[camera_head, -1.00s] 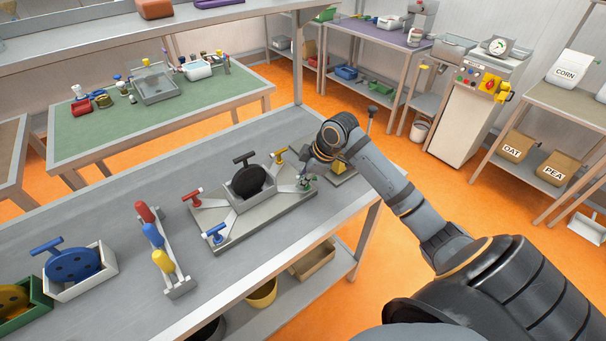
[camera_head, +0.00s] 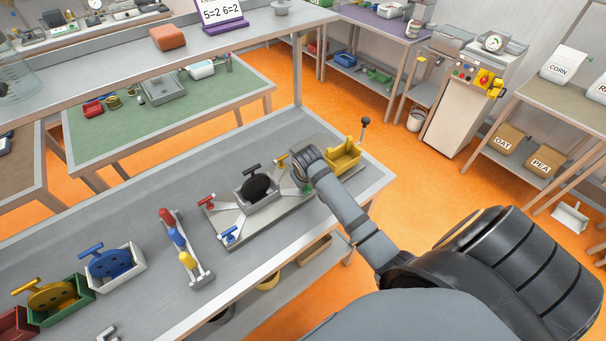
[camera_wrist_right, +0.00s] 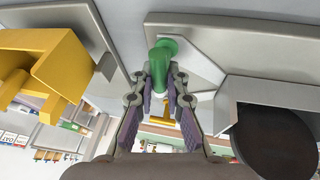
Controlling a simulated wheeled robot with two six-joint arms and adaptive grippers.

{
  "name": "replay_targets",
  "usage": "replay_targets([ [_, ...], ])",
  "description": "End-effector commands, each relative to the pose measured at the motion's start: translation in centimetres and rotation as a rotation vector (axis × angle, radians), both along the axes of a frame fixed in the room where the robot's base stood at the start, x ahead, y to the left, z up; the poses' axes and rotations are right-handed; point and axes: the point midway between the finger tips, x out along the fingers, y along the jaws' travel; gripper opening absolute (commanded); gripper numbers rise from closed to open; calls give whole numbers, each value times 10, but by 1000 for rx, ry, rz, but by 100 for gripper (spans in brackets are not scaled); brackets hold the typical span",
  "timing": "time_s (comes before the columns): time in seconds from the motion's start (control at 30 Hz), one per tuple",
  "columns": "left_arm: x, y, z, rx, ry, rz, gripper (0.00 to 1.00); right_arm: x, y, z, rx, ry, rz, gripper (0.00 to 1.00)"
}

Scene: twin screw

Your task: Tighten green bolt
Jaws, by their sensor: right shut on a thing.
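The green bolt (camera_wrist_right: 159,68) has a T-shaped handle. In the right wrist view it stands between the fingertips of my right gripper (camera_wrist_right: 162,82), which is shut on it. In the head view the bolt is mostly hidden by my right gripper (camera_head: 303,178) at the right corner of a grey fixture plate (camera_head: 247,232). The fixture carries a grey central box with a dark disc (camera_head: 256,187). Red (camera_head: 205,204), blue (camera_head: 229,234) and yellow (camera_head: 282,161) T-handled bolts stand at its other corners. My left gripper is not in view.
A yellow holder (camera_head: 343,160) stands just right of my right gripper. A rack (camera_head: 196,270) with red, blue and yellow handles lies left of the fixture. White (camera_head: 133,262) and green (camera_head: 50,314) boxes with discs stand farther left. The bench behind the fixture is clear.

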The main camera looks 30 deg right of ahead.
Motion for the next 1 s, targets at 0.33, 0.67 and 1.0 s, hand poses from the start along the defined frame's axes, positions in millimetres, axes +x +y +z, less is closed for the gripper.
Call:
replay_targets([
  [0.33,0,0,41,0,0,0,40,0,-3,5,-1,1,-326,0],
  [0.67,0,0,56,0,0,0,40,-1,-6,2,-3,1,-640,0],
  [1.0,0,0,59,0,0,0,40,-3,-9,0,-3,2,-962,0],
])
